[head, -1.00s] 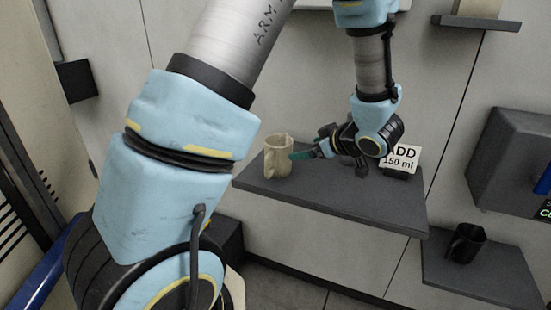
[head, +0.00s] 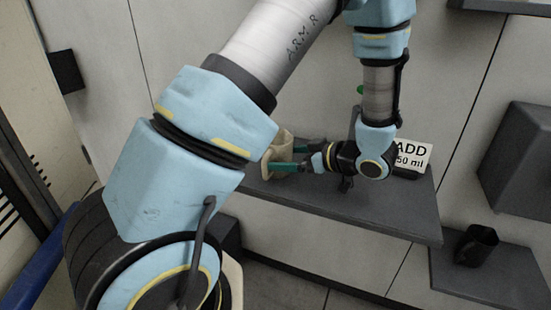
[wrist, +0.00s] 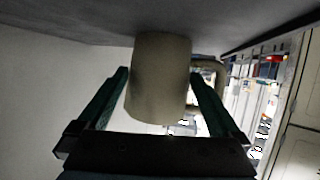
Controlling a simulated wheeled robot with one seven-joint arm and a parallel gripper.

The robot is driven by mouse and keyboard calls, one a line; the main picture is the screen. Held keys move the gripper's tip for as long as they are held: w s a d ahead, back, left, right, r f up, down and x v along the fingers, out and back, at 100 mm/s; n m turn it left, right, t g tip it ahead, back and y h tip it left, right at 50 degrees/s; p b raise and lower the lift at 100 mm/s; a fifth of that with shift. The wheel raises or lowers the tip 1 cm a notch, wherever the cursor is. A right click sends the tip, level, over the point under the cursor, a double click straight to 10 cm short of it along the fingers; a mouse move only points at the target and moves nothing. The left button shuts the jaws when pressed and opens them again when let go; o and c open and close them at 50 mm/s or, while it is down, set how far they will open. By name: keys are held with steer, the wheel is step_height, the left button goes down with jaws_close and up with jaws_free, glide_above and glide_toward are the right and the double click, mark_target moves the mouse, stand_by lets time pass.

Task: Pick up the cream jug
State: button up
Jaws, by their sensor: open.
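The cream jug (head: 282,144) stands upright at the left end of the dark grey shelf (head: 400,212), partly hidden by my arm. My gripper (head: 283,158) reaches in from the right, low and level, with its green fingers apart around the jug. In the wrist view, which shows the shelf at the top, the jug (wrist: 160,78) sits between the two fingers of my gripper (wrist: 160,82). Small gaps show beside it, and its handle (wrist: 215,70) is on the right, behind the right finger.
A sign reading "ADD 150 ml" (head: 412,153) stands on the shelf behind my wrist. A black mug (head: 475,244) stands on a lower shelf (head: 490,285) at the right. A dark box (head: 520,160) juts from the wall at the right. The shelf's front right is bare.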

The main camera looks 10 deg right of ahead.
mark_target(277, 158)
steer(key=shift+x, duration=1.9)
steer(key=shift+s, duration=0.1)
steer(key=c, duration=1.1)
